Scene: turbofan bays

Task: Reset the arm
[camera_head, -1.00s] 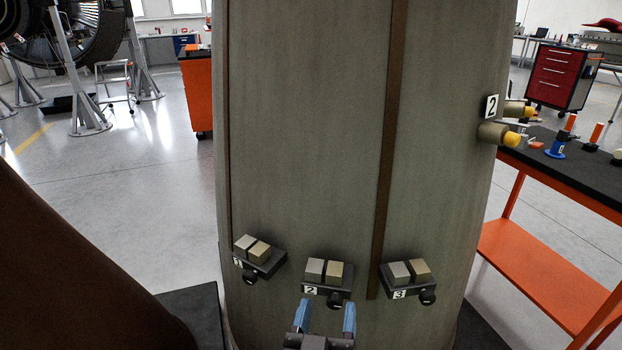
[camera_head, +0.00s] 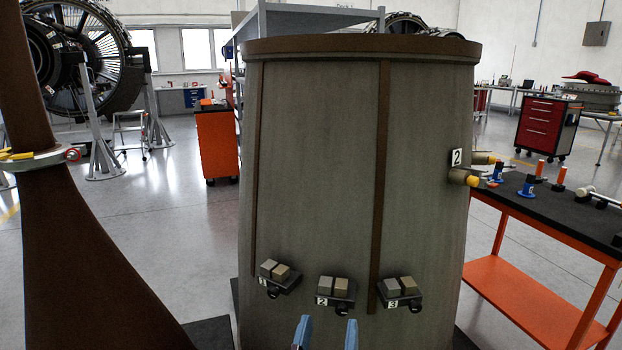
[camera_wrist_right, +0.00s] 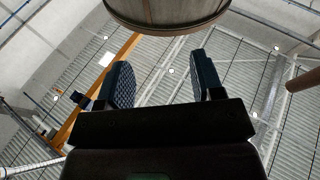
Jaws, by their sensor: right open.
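My right gripper (camera_head: 326,334) shows at the bottom of the head view as two blue fingertips, spread apart with nothing between them. It is in front of the lower part of a large grey-green cylinder (camera_head: 315,180), below the block unit labelled 2 (camera_head: 333,292). In the right wrist view my right gripper (camera_wrist_right: 165,85) is also open and empty, with the ceiling behind it and the round end of a brown-rimmed body (camera_wrist_right: 168,15) above. My left gripper is not in view.
Block units labelled 1 (camera_head: 277,278) and 3 (camera_head: 399,294) flank unit 2. Yellow-tipped fittings (camera_head: 467,178) stick out at the cylinder's right. An orange cart (camera_head: 545,300) with a dark top stands right. A brown tapered column (camera_head: 80,250) fills the left. Open floor lies behind.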

